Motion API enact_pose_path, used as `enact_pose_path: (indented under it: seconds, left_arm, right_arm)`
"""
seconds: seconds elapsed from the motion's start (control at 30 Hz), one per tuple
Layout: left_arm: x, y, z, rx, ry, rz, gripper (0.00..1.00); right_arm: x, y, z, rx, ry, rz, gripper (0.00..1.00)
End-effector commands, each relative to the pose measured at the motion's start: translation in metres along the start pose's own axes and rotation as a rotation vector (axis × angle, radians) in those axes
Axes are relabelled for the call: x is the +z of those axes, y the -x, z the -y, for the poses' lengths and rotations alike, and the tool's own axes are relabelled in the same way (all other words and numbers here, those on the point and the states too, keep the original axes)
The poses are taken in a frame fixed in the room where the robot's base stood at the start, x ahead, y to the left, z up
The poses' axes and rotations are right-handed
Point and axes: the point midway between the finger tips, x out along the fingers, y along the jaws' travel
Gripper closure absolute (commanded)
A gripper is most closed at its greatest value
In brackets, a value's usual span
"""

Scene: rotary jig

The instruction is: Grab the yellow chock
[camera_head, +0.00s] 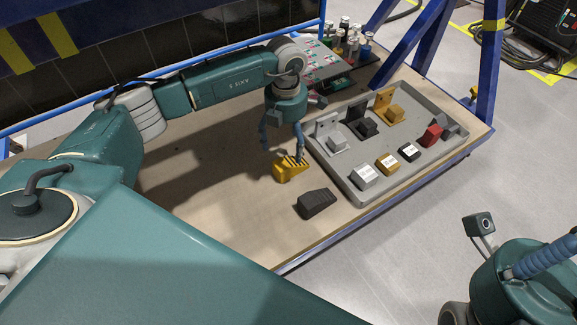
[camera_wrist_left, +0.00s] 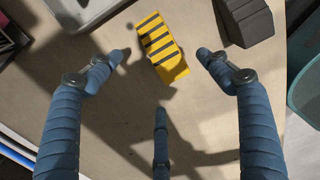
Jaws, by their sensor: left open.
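The yellow chock (camera_head: 287,173) lies on the wooden table, left of the grey tray. It is wedge-shaped with black stripes on top, and in the left wrist view the chock (camera_wrist_left: 162,48) shows between and beyond the fingertips. My left gripper (camera_head: 283,148) is open just above and behind it in the head view. In the left wrist view the gripper (camera_wrist_left: 163,60) has its blue fingers spread to either side, apart from the chock. A part of my right arm shows at the lower right of the head view, but its fingertips do not.
A black chock (camera_head: 316,203) lies on the table near the yellow one; it also shows in the left wrist view (camera_wrist_left: 245,20). The grey tray (camera_head: 357,196) holds several blocks and brackets. Small bottles stand at the back. Bare table lies left of the chocks.

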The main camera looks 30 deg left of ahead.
Motion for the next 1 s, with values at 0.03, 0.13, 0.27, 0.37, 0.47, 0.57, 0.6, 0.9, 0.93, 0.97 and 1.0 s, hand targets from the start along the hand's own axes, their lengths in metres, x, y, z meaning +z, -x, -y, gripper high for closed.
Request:
enact_pose_path:
  seconds: [0.03, 0.13, 0.27, 0.37, 0.47, 0.57, 0.6, 0.9, 0.93, 0.97, 1.0]
  left_arm:
    - [-0.001, -0.013, 0.001, -0.002, 0.001, -0.004, 0.22]
    - [0.0, -0.029, 0.001, -0.003, 0.0, -0.001, 0.22]
    - [0.0, -0.04, 0.0, -0.002, 0.0, 0.0, 0.22]
    - [-0.001, -0.056, 0.0, -0.004, 0.001, -0.001, 0.22]
    - [-0.001, -0.071, 0.0, -0.005, 0.001, 0.0, 0.22]
    - [0.0, -0.082, 0.0, -0.004, 0.001, 0.001, 0.22]
    - [0.0, -0.085, 0.0, -0.004, 0.001, 0.002, 0.22]
    - [0.0, -0.086, -0.001, -0.003, 0.001, 0.003, 0.24]
    - [0.0, -0.086, -0.001, -0.003, 0.001, 0.003, 0.3]
    - [0.0, -0.086, 0.0, -0.003, 0.001, 0.003, 0.36]
    - [0.0, -0.086, 0.0, -0.003, 0.001, 0.003, 0.44]
  right_arm:
    - [0.002, 0.006, 0.0, 0.0, 0.0, 0.001, 1.0]
    - [0.003, 0.012, 0.0, 0.0, 0.0, 0.002, 1.0]
    - [0.004, 0.016, 0.0, -0.002, 0.001, -0.001, 1.0]
    - [0.006, 0.019, 0.0, -0.008, 0.002, -0.015, 1.0]
    - [0.006, 0.013, 0.001, -0.021, 0.007, -0.05, 1.0]
    - [0.007, 0.009, 0.001, -0.028, 0.009, -0.066, 1.0]
    - [0.007, 0.007, 0.002, -0.03, 0.01, -0.071, 1.0]
    - [0.007, 0.004, 0.002, -0.032, 0.011, -0.072, 1.0]
    - [0.007, 0.004, 0.002, -0.032, 0.011, -0.072, 1.0]
    - [0.007, 0.004, 0.002, -0.032, 0.011, -0.072, 1.0]
    - [0.007, 0.004, 0.002, -0.032, 0.011, -0.072, 1.0]
